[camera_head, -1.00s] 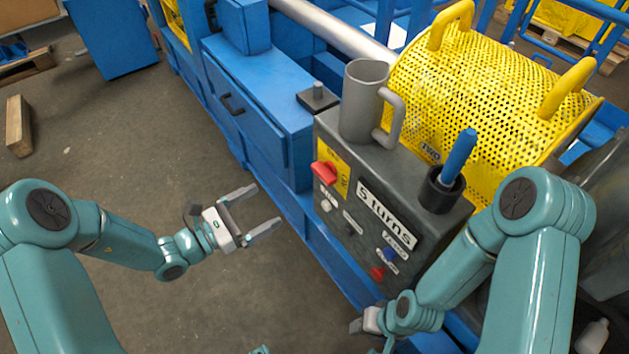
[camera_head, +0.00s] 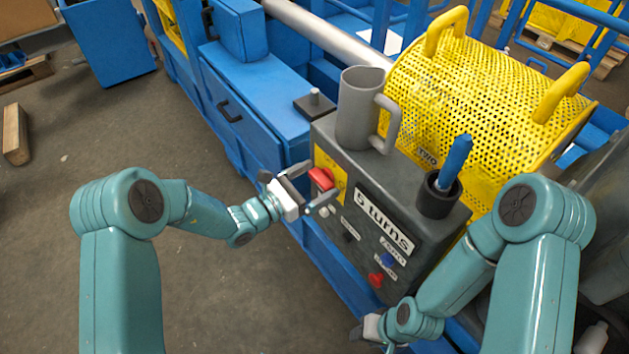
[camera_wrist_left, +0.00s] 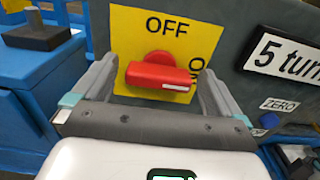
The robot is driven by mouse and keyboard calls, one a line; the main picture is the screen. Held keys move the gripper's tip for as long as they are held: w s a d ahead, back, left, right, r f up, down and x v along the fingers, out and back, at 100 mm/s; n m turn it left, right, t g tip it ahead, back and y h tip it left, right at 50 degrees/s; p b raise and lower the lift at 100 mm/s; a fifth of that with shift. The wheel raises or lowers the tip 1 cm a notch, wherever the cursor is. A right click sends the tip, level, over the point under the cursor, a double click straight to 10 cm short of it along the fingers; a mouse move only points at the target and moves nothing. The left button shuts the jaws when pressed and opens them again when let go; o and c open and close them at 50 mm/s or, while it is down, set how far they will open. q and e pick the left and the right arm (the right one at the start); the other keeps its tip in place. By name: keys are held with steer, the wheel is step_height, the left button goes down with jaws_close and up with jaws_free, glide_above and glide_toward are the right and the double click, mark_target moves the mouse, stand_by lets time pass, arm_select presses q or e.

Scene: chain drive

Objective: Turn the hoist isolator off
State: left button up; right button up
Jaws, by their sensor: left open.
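The hoist isolator is a red rotary handle (camera_head: 321,179) on a yellow plate (camera_head: 338,178) on the front of the grey control box (camera_head: 405,215). In the left wrist view the red handle (camera_wrist_left: 160,74) lies roughly level, its white mark toward the right. The plate reads OFF above the handle, with a partly hidden word at the right. My left gripper (camera_head: 311,187) is open, its fingers on either side of the handle; I cannot tell whether they touch it. My right gripper (camera_head: 366,330) is low beside the box, its fingers mostly hidden.
A grey mug (camera_head: 358,108) and a dark cup holding a blue-handled tool (camera_head: 437,195) stand on the box. A "5 turns" label (camera_head: 383,221), a blue button (camera_head: 387,258) and a red button (camera_head: 376,280) are on its front. A yellow mesh guard (camera_head: 470,100) is behind.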

arm_select(q)
steer(key=c, duration=1)
steer(key=n+p, duration=0.1)
steer(key=n, duration=0.3)
steer(key=shift+r+n+p, duration=0.15)
steer(key=shift+n+p, duration=0.25)
steer(key=n+p, duration=0.1)
steer(key=n, duration=0.3)
steer(key=shift+w+a+n, duration=0.1)
steer(key=shift+w+n, duration=0.05)
steer(key=shift+n, duration=0.15)
steer(key=n+p, duration=0.2)
steer(key=n, duration=0.2)
steer(key=shift+w+f+n+p, duration=0.1)
steer(key=shift+f+n+p, duration=0.1)
steer(key=shift+n, duration=0.9)
steer(key=shift+f+n+p, duration=0.1)
steer(key=shift+n+p, duration=0.1)
steer(key=shift+n, duration=0.9)
